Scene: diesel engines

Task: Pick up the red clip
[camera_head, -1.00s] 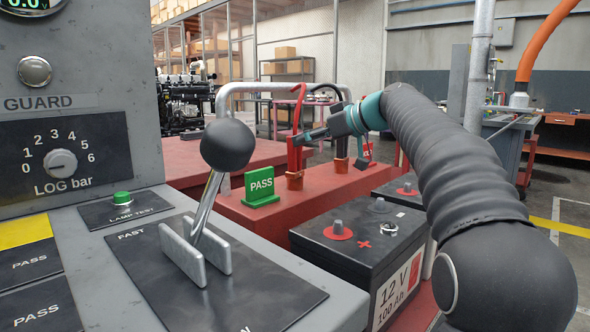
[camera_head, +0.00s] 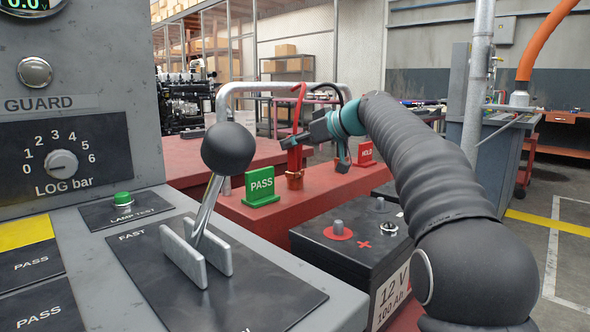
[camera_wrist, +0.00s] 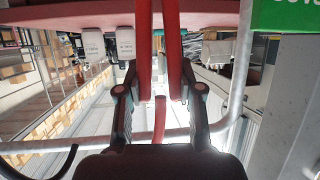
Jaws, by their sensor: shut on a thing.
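The red clip (camera_head: 295,163) stands upright on the red bench beside the green PASS sign, with copper-coloured jaws at its lower end and a red cable looping from its top. My gripper (camera_head: 292,142) reaches it from the right and is shut on its upper part. In the wrist view, the red clip's two handles (camera_wrist: 173,50) lie between the fingers of my gripper (camera_wrist: 160,92). Its lower end is hidden in the wrist view. In the head view my fingers cover part of the clip.
The green PASS sign (camera_head: 261,186) stands left of the clip, and a red HOLD sign (camera_head: 366,153) to the right. A black cable (camera_head: 346,92) hangs behind my wrist. A grey rail (camera_head: 250,87) arches above. A battery (camera_head: 345,245) and the lever console (camera_head: 300,300) are in front.

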